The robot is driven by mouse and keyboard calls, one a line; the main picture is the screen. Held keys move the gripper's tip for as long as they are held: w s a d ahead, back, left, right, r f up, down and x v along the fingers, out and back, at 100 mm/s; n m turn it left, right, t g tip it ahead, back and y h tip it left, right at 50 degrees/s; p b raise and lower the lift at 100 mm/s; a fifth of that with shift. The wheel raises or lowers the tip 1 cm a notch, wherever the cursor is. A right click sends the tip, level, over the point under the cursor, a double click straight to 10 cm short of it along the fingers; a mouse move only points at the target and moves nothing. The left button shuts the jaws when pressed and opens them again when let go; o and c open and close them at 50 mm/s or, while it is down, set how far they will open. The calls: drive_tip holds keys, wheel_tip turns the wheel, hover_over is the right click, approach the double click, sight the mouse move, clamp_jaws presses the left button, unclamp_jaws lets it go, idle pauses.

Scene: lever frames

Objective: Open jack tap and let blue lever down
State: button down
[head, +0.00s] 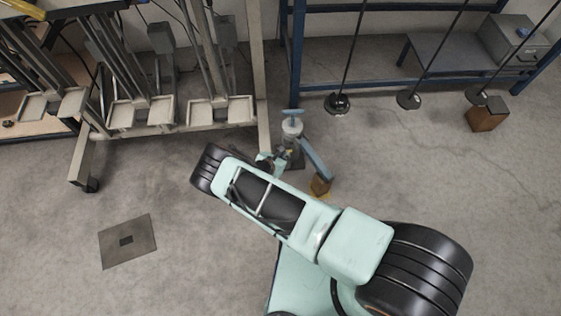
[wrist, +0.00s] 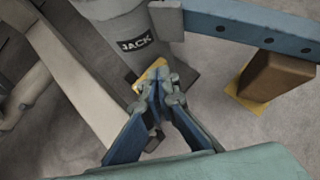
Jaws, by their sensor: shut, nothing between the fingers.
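The jack is a grey cylinder (wrist: 122,28) with a "JACK" label in the wrist view. In the head view the jack (head: 292,129) stands on the floor with a blue top. A yellow piece, which looks like the jack tap (wrist: 151,72), shows low on the cylinder, partly hidden by my fingers. My gripper (wrist: 160,84) is shut and empty, with its tips at this yellow piece; I cannot tell whether they touch. The blue lever (wrist: 250,25) runs right from the jack; it also shows in the head view (head: 316,158).
A brown wooden block (wrist: 275,74) on a yellow patch lies near the lever; contact is unclear. A beige frame (head: 170,129) with trays stands at left. Weights (head: 338,104) hang at the back by a blue rack (head: 440,72). A floor plate (head: 115,245) lies front left.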

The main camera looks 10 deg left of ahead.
drive_tip(key=d+v, duration=0.1)
drive_tip(key=v, duration=0.9)
drive_tip(key=shift+s+f, duration=0.2)
drive_tip(key=shift+s, duration=0.15)
